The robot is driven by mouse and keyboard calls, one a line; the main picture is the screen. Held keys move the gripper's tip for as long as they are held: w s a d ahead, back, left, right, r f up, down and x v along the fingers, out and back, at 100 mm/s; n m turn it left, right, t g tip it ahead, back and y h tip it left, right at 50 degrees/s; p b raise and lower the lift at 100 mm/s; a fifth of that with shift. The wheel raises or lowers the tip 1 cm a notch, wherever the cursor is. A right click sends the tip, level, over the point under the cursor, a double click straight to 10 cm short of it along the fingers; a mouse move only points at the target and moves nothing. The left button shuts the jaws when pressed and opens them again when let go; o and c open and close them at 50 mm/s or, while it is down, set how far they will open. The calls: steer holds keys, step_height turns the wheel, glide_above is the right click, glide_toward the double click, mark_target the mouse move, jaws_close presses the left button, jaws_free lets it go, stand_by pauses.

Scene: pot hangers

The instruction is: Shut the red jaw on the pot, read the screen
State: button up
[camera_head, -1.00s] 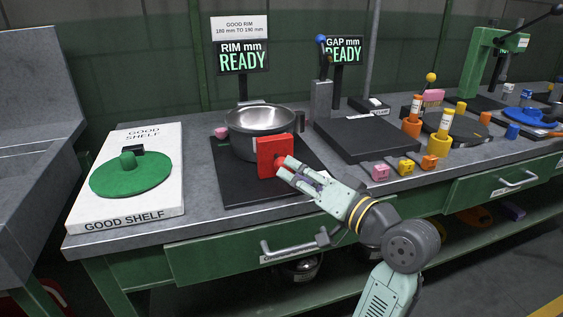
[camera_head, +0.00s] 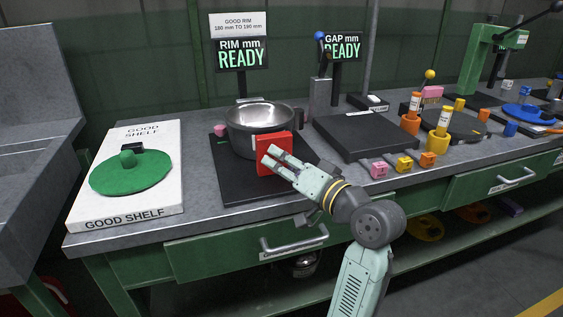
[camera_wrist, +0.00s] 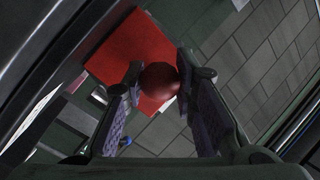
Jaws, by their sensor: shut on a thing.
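The grey metal pot (camera_head: 258,118) stands upright on a black base plate (camera_head: 235,190). The red jaw (camera_head: 281,143) is an upright block at the pot's front right side; I cannot tell whether it touches the wall. In the wrist view the red jaw (camera_wrist: 125,50) lies beyond my fingers, with a dark red ball knob (camera_wrist: 158,80) in front. My gripper (camera_head: 270,160) is shut on this knob; it also shows in the wrist view (camera_wrist: 160,78). The screen (camera_head: 242,56) behind the pot reads "RIM mm READY". A second screen (camera_head: 331,46) reads "GAP mm READY".
A sign (camera_head: 238,24) gives good rim as 180 mm to 190 mm. The white good shelf (camera_head: 125,212) at left bears a green lid (camera_head: 130,175). A black plate (camera_head: 365,138) and small coloured blocks lie right of the pot. A drawer handle (camera_head: 292,245) juts out below.

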steer(key=shift+c, duration=1.2)
steer(key=shift+w+a, duration=0.3)
steer(key=shift+w, duration=0.6)
steer(key=shift+w+a, duration=0.3)
steer(key=shift+w, duration=0.6)
steer(key=o, duration=0.8)
steer(key=shift+c, duration=0.2)
steer(key=shift+s+d, duration=0.1)
steer(key=shift+s, duration=0.05)
steer(key=v, duration=1.1)
steer(key=shift+s+d, duration=0.3)
